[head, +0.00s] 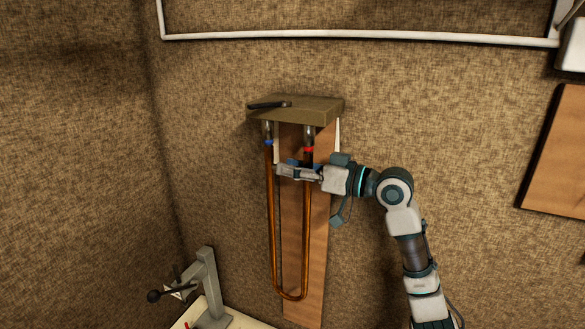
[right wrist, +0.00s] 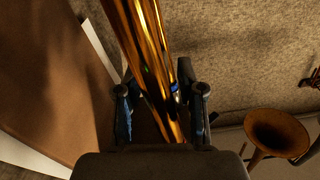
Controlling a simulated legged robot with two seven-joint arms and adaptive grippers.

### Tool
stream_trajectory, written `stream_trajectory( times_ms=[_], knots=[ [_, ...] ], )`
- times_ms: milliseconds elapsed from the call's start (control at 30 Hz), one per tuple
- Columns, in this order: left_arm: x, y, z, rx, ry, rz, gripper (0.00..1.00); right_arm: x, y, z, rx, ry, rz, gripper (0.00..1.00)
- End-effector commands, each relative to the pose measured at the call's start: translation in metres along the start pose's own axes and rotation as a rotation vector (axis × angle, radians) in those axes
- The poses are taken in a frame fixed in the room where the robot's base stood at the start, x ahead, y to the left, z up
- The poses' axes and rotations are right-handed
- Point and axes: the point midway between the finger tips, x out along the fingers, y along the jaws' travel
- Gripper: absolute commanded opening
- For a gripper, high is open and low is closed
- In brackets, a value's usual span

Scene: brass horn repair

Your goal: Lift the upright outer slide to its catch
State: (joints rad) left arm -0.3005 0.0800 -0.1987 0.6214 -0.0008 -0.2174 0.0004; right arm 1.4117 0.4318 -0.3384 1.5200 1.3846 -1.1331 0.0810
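The outer slide (head: 272,225) is a U-shaped copper-brass tube. It hangs upright below a khaki shelf-like bracket (head: 312,110), bow at the bottom. A blue band (head: 268,142) marks its left leg top and a red band (head: 309,149) its right. My right gripper (head: 290,170) reaches in from the right at the upper part of the slide, hiding part of the right leg. In the right wrist view, brass tubing (right wrist: 150,50) runs between the two fingers, with gaps beside it, so the gripper looks open. My left gripper is out of view. I cannot identify the catch.
A wooden backboard (head: 294,210) stands behind the slide. A black lever (head: 269,105) lies on the bracket. A grey stand (head: 207,285) is at lower left. A brass horn bell (right wrist: 275,133) shows at right in the wrist view.

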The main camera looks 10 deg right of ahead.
Motion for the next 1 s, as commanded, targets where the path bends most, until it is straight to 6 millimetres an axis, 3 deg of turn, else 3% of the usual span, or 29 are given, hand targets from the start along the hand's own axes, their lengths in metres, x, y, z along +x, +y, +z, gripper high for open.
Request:
stream_trajectory(
  times_ms=[167, 400, 600, 1000],
  knots=[
    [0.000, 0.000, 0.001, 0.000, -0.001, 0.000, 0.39, -0.023, 0.001, 0.000, -0.001, 0.002, 0.003, 0.38],
    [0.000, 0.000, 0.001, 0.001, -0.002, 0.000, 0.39, -0.077, 0.003, 0.001, 0.000, 0.002, 0.005, 0.38],
    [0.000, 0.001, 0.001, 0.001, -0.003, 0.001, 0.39, -0.108, 0.004, 0.001, 0.001, 0.002, 0.003, 0.38],
    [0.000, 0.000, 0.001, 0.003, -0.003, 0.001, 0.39, -0.117, 0.002, 0.001, 0.000, 0.001, 0.001, 0.38]
  ],
)
